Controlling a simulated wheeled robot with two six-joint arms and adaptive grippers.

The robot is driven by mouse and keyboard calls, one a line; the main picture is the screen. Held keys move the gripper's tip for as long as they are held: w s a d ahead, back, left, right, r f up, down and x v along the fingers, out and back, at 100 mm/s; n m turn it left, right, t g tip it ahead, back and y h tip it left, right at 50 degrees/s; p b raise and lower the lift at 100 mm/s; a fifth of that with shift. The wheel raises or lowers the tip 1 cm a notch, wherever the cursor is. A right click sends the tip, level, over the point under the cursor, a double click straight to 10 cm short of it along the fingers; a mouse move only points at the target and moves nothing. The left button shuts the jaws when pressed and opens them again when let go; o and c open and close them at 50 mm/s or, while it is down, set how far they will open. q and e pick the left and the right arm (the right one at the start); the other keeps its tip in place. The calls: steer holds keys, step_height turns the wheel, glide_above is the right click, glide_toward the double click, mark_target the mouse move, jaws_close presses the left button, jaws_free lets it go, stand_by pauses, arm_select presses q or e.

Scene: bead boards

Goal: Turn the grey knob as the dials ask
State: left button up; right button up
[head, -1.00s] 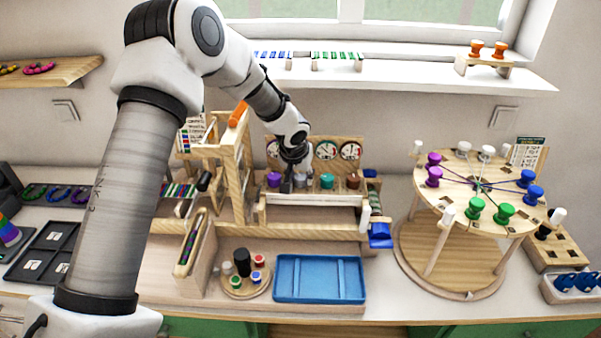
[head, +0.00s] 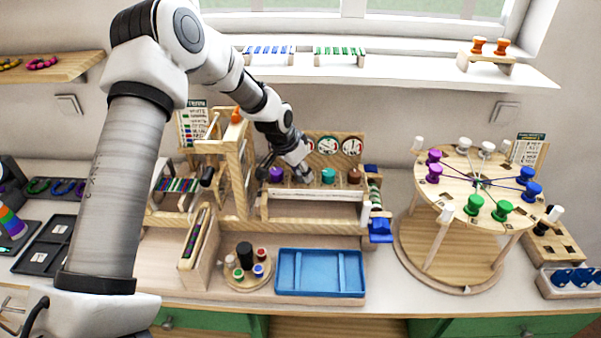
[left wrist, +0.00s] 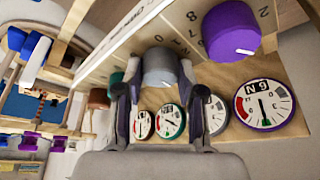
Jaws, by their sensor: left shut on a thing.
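The grey knob (left wrist: 160,68) is in the left wrist view, between the two fingers of my left gripper (left wrist: 160,100), which is shut on it. In the head view the left gripper (head: 304,172) reaches down to the knob row and largely hides the grey knob. The purple knob (left wrist: 231,31) is beside it, with a dial (left wrist: 263,104) below. More dials stand in the row, among them one with a red and a green sector (left wrist: 171,122); the fingers partly cover some. The teal knob (head: 328,176) and brown knob (head: 354,176) are to the right. My right gripper is out of view.
A wooden frame (head: 236,165) stands close to the left of the knobs. A blue tray (head: 320,272) lies in front, and a round pegged table (head: 470,180) stands to the right. A window shelf (head: 400,72) runs above.

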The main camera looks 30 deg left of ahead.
arm_select(q)
steer(key=shift+s+f, duration=0.1)
steer(key=shift+f, duration=0.05)
steer(key=o, duration=0.9)
steer(key=shift+o, duration=1.2)
steer(key=shift+w, duration=0.2)
steer(key=v, duration=1.2)
steer(key=shift+w, duration=0.1)
